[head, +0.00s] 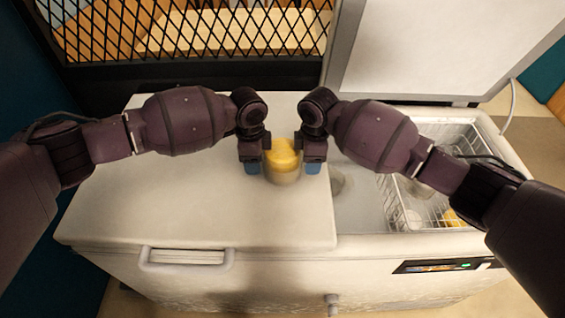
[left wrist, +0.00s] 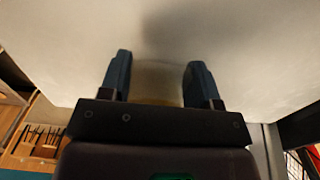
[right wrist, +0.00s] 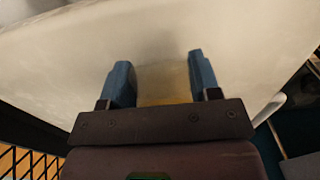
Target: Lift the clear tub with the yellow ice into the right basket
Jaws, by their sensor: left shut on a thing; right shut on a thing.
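The clear tub with the yellow ice (head: 283,160) is upright between my two grippers, over the closed left lid of the chest freezer. My left gripper (head: 252,167) is on its left side and shut on it; the tub shows between the fingers in the left wrist view (left wrist: 157,82). My right gripper (head: 312,167) is on its right side and shut on it; the tub also shows in the right wrist view (right wrist: 163,84). I cannot tell for sure whether the tub touches the lid. The right basket (head: 440,215) is a white wire basket inside the open right half of the freezer, partly hidden by my right arm.
The closed white lid (head: 150,205) fills the left half of the freezer. The raised lid (head: 430,50) stands behind the open half. A yellow item (head: 453,218) lies in the basket. A black mesh panel (head: 190,35) stands behind.

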